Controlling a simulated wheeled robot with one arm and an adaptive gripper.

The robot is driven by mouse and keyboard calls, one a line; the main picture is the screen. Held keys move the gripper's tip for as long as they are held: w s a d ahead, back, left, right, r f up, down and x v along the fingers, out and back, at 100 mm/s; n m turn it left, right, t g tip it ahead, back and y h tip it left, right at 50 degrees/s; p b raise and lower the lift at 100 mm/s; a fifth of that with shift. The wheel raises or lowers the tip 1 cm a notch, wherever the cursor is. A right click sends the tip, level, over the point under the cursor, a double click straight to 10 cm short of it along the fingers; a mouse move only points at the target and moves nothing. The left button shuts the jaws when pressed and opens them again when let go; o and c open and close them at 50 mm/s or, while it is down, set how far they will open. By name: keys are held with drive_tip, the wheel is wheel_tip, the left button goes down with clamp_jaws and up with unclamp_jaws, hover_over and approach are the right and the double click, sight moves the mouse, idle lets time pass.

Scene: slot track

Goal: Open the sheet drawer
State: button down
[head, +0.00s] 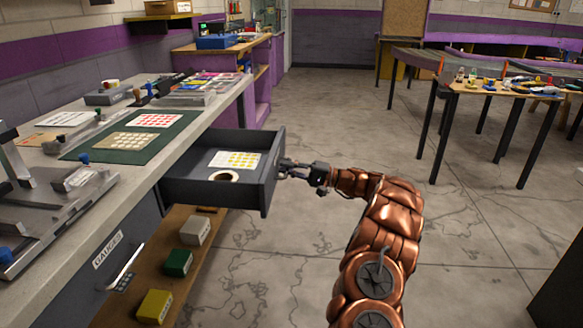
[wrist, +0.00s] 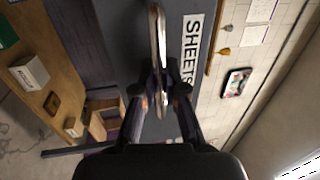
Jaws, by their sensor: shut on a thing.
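The sheet drawer (head: 225,198) is pulled out from under the long workbench in the head view. Inside it lie a sheet with yellow dots (head: 240,161) and a pale round ring (head: 224,176). My gripper (head: 288,170) is at the drawer's front face. In the wrist view the "SHEETS" label (wrist: 191,50) and the metal handle (wrist: 157,40) show, with my gripper (wrist: 160,108) shut on the handle. The fingertips are partly hidden by the handle and the dark fingers.
A closed drawer labelled "GAUGES" (head: 108,250) is nearer on the bench. A wooden shelf (head: 190,270) below holds white, green and yellow boxes. The bench top holds a green mat (head: 95,150) and tools. The floor (head: 330,110) right of the drawer is clear up to a table (head: 505,92).

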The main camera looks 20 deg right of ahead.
drive_tip(key=shift+s+d, duration=0.1)
drive_tip(key=c, duration=1.5)
unclamp_jaws()
drive_tip(key=shift+d, duration=0.1)
drive_tip(key=v, duration=1.2)
